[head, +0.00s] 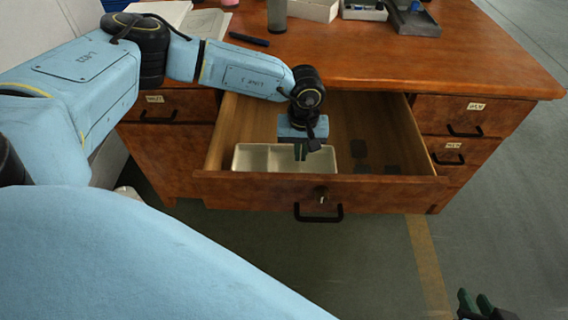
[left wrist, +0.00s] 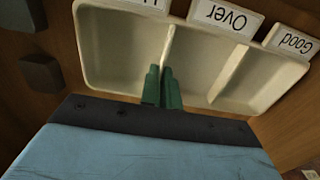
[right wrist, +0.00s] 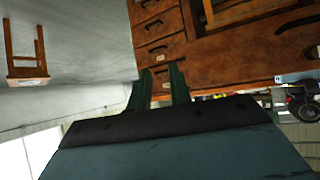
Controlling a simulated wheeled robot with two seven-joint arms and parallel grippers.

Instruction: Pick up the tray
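The tray (head: 251,158) is cream-white, with compartments split by dividers, and sits inside the open drawer at its left and middle. In the left wrist view the tray (left wrist: 119,45) shows upside-down labels, two reading "Over" and "Good"; a third is cut off. My left gripper (head: 300,152) reaches down into the drawer over the tray. Its fingers, also in the left wrist view (left wrist: 161,86), are close together with a divider between them, and look shut on it. My right gripper (head: 475,301) is open and empty, low at the bottom right, away from the desk.
The drawer (head: 215,187) is pulled out from the wooden desk (head: 400,62), its front with a black handle below the tray. Dark flat patches (head: 361,152) lie on the drawer floor right of the tray. A dark pen-like object (head: 249,39), a cup and boxes stand on the desktop.

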